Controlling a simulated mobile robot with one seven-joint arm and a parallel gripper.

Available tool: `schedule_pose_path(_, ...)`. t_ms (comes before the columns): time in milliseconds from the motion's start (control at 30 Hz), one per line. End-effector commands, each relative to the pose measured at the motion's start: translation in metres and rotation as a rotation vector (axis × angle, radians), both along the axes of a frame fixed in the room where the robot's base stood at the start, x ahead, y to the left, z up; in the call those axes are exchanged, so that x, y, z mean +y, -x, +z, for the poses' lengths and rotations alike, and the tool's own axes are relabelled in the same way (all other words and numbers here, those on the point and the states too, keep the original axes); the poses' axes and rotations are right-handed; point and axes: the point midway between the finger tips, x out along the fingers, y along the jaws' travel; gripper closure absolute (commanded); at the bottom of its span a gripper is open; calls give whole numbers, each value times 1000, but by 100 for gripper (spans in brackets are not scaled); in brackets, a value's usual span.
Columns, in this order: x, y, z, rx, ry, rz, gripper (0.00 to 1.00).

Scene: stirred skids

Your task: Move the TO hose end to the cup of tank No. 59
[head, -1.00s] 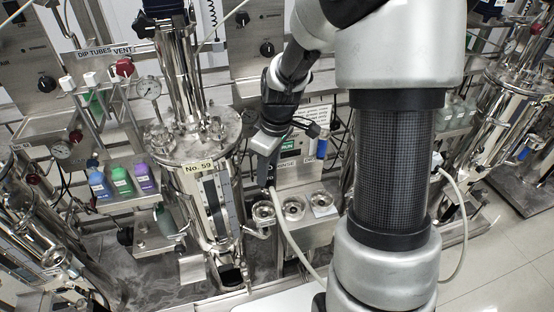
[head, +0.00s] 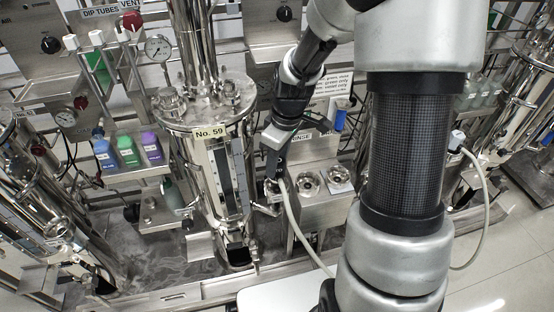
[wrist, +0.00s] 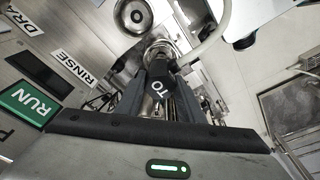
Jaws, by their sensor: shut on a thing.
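My gripper (head: 272,172) is shut on the TO hose end (wrist: 168,78), a dark fitting with a white "TO" mark and a pale hose (head: 294,217) leading off it. Tank No. 59 (head: 211,150) is the shiny steel cylinder with the yellow label, left of my gripper. Its small steel cup (head: 270,197) sits at its right side on a short pipe, directly below my gripper and partly hidden by it. In the wrist view a round steel rim (wrist: 160,47) shows behind the hose end. I cannot tell whether the hose end is inside the cup or just above it.
Two more steel cups (head: 308,184) (head: 340,178) stand to the right on the rinse panel, beside a green RUN button (wrist: 27,105). Coloured bottles (head: 128,152) stand on a shelf left of the tank. The hose crosses the panel front.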

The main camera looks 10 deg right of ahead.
Motion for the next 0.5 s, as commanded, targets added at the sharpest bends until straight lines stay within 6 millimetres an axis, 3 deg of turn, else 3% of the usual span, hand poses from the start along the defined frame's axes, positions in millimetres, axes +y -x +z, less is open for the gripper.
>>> schedule_pose_path(500,0,0,-10,-1,0,0,97)
